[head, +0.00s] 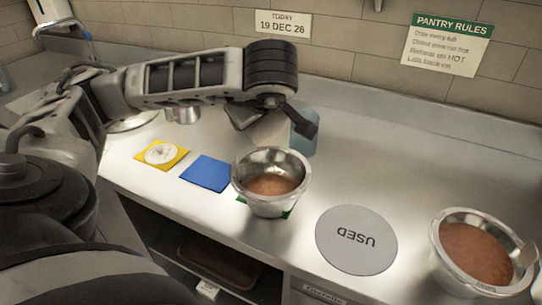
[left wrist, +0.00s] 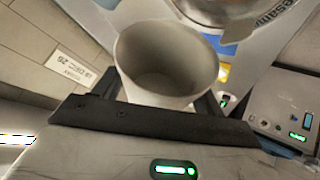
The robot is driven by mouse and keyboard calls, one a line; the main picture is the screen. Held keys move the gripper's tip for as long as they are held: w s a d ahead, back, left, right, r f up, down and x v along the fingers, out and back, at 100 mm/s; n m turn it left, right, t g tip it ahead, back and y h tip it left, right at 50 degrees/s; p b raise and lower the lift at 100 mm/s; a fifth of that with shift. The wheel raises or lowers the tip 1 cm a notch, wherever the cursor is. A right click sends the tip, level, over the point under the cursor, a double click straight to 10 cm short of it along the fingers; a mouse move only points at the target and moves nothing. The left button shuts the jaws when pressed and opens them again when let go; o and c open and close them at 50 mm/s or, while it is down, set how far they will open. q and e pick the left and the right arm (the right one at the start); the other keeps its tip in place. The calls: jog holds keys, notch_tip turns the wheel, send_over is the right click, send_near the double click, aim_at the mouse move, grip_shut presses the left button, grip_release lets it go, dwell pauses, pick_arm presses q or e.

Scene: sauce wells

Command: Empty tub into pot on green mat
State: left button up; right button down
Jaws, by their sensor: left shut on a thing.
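My left gripper (head: 274,122) is shut on a pale tub (head: 270,132), holding it above the metal pot (head: 270,203). In the left wrist view the tub (left wrist: 165,80) sits between the fingers, and its pale inside shows no contents that I can make out. The pot stands on the green mat (head: 242,198), mostly hidden beneath it, and holds reddish-brown sauce. A metal bowl rim (left wrist: 215,12) shows at the top of the left wrist view. My right gripper is not in view.
A blue mat (head: 207,173) is bare. A yellow mat (head: 180,154) bears a white round lid-like piece (head: 161,153). A large bowl of sauce (head: 476,255) stands at right. A bluish container (head: 305,138) stands behind the gripper.

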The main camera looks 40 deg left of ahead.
pick_arm(q)
jog(key=shift+a+f+h, duration=0.2)
jog(key=shift+a+h, duration=0.15)
jog(key=shift+h, duration=0.35)
jog(key=shift+a, duration=0.1)
